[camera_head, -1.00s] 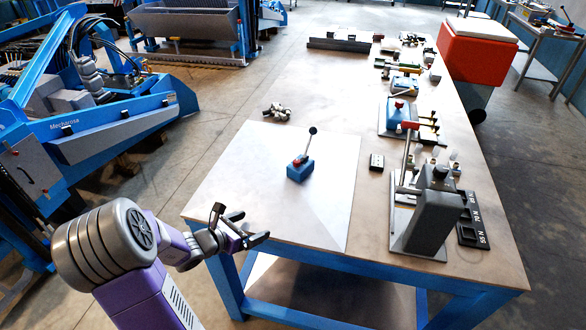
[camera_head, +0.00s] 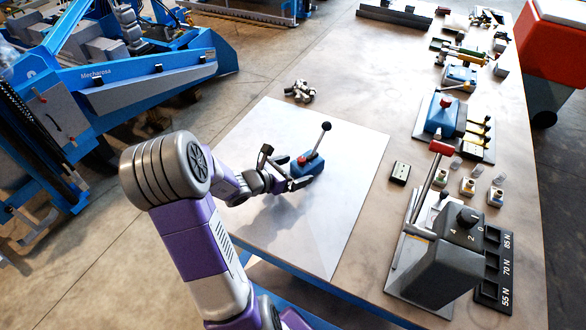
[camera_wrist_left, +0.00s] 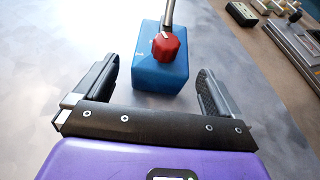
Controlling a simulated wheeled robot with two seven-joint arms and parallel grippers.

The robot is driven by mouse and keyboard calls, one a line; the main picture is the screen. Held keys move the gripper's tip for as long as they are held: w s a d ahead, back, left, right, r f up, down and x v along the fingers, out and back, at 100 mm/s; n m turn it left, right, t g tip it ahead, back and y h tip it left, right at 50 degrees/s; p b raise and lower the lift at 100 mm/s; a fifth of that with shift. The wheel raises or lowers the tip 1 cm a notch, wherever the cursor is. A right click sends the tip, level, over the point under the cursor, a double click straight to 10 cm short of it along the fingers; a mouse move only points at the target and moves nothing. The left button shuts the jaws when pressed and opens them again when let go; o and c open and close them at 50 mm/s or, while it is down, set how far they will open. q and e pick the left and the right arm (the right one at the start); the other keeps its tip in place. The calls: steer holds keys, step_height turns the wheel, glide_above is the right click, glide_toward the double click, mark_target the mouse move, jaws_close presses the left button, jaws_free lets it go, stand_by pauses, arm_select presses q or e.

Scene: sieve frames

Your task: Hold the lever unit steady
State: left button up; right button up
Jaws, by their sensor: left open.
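The lever unit (camera_head: 309,167) is a small blue block with a red knob and a metal lever ending in a black ball. It stands on the pale mat (camera_head: 340,215), lever leaning up to the right. My left gripper (camera_head: 285,178) is open, just left of and in front of the unit. In the left wrist view the blue block of the lever unit (camera_wrist_left: 160,76) lies ahead, between the lines of the two open fingers (camera_wrist_left: 158,85), with gaps at both sides. The lever's upper end is out of that view. My right gripper is not in view.
A grey press-like device with a red-handled lever (camera_head: 440,255) stands at the table's front right. A small dark block (camera_head: 400,172) lies right of the mat. Metal fittings (camera_head: 299,91) lie behind it. Several devices line the right side. The mat is otherwise clear.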

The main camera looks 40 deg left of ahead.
mark_target(305, 167)
arm_select(q)
steer(key=shift+b+x, duration=0.45)
steer(key=shift+x, duration=2.05)
steer(key=c, duration=1.4)
steer(key=shift+c, duration=0.2)
jaws_close()
